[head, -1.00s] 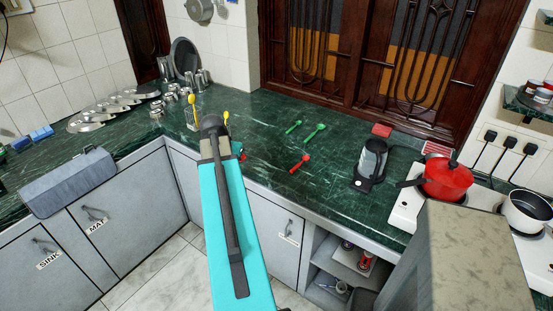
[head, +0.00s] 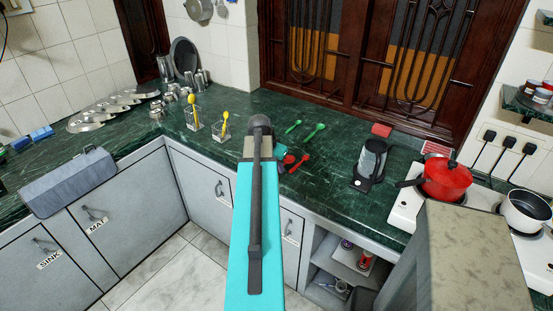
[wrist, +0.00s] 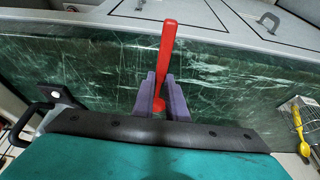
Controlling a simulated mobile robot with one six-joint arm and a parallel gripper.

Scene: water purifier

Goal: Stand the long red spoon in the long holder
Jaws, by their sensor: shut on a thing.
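My gripper (head: 281,151) is shut on a red spoon (wrist: 168,50), held between its two purple fingers (wrist: 161,85). In the wrist view the spoon sticks out past the fingertips across the counter's front edge. In the head view only a red bit of it (head: 289,159) shows beside the gripper. Two clear holders stand to the left of the gripper on the counter: a left one (head: 195,126) with a taller yellow spoon, and a right one (head: 221,134) with a shorter yellow spoon. The wrist view shows a holder at the right with a yellow spoon (wrist: 298,128).
Another red spoon (head: 304,160) lies just right of my gripper. Two green spoons (head: 316,130) lie farther back. A kettle (head: 370,162) and a stove with a red pot (head: 447,181) are at the right. Steel cups and plates (head: 100,111) stand at the left.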

